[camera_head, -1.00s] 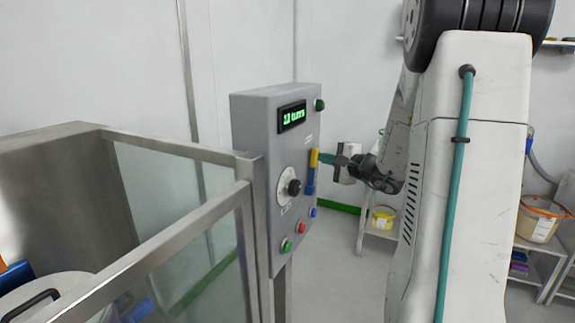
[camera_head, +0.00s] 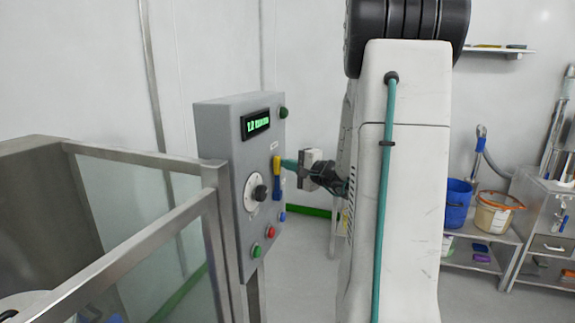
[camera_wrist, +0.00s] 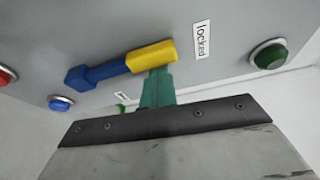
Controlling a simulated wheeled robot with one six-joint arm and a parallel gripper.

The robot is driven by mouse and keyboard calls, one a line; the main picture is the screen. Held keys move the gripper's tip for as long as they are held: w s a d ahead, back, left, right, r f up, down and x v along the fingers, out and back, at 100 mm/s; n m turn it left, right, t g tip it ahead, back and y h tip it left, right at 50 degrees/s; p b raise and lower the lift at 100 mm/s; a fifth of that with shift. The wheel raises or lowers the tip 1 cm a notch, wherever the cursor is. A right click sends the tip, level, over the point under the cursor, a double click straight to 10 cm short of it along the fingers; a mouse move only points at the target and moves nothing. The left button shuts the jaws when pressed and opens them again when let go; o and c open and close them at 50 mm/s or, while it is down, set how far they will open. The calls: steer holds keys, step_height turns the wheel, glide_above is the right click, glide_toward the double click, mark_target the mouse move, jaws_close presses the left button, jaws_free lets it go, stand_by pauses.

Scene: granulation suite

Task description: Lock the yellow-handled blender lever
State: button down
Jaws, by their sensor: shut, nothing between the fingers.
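The lever (camera_head: 277,178) is on the front of the grey control box, with a yellow handle above a blue lower part. It stands about upright in the head view. In the wrist view the yellow handle (camera_wrist: 150,57) points toward a white label reading "locked" (camera_wrist: 202,40). My gripper (camera_head: 290,164) has teal fingers, shut with nothing between them. In the wrist view the fingertips (camera_wrist: 157,74) are at the side of the yellow handle; whether they touch it I cannot tell.
The box (camera_head: 218,140) also carries a green display (camera_head: 255,124), a dial (camera_head: 257,190) and several coloured buttons. A metal-framed glass guard (camera_head: 120,265) stands left of it.

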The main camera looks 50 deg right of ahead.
steer(key=s+d, duration=0.4)
steer(key=s, duration=0.4)
steer(key=shift+s, duration=0.3)
stand_by(0.6)
